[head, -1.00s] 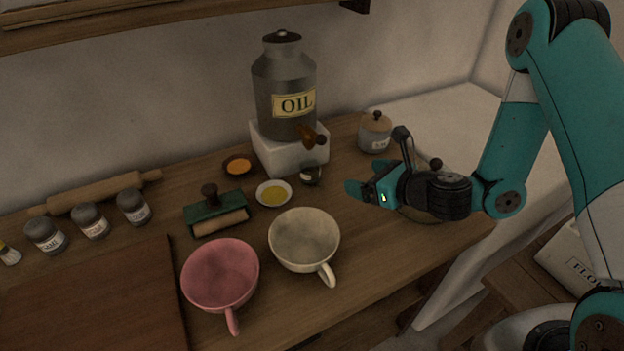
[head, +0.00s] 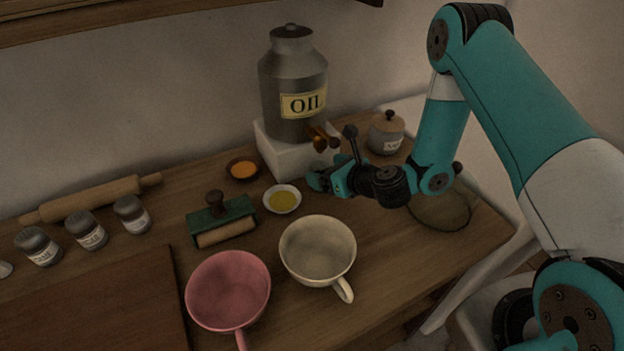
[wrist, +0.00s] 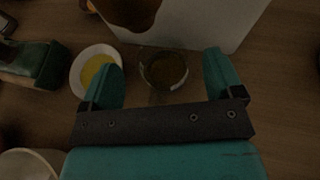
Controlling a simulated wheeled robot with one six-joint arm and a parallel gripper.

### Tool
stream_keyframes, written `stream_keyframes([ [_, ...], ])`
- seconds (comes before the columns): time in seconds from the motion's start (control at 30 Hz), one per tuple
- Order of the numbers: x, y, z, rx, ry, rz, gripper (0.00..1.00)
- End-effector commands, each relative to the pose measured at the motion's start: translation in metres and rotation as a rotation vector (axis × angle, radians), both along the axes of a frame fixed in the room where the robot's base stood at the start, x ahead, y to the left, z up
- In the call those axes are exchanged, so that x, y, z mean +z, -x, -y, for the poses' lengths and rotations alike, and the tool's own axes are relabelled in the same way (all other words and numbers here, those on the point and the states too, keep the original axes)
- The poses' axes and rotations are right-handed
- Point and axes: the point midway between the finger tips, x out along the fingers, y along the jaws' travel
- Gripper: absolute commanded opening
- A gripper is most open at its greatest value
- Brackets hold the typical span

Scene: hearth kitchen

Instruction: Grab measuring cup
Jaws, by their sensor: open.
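A small glass cup, which looks like the measuring cup (wrist: 163,70), stands at the foot of the white block and shows dark contents in the wrist view. My gripper (head: 318,180) is open and low over the counter in front of the oil can's tap. In the wrist view its two teal fingers (wrist: 162,82) point toward the glass cup, one to each side of it, with nothing gripped. In the head view my gripper hides the cup.
The oil can (head: 293,95) stands on the white block (head: 288,160). A dish of yellow liquid (head: 282,199) sits close left of the gripper. A cream cup (head: 318,250) and a pink cup (head: 228,290) stand in front. A lidded jar (head: 386,133) is behind right.

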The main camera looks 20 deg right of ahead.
Motion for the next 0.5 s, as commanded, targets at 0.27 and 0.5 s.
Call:
stream_keyframes([
  [0.27,-0.0051,-0.0045,0.0014,-0.011,0.000,0.000,0.86],
  [0.5,-0.0050,-0.0044,0.0000,-0.009,0.000,0.000,0.52],
])
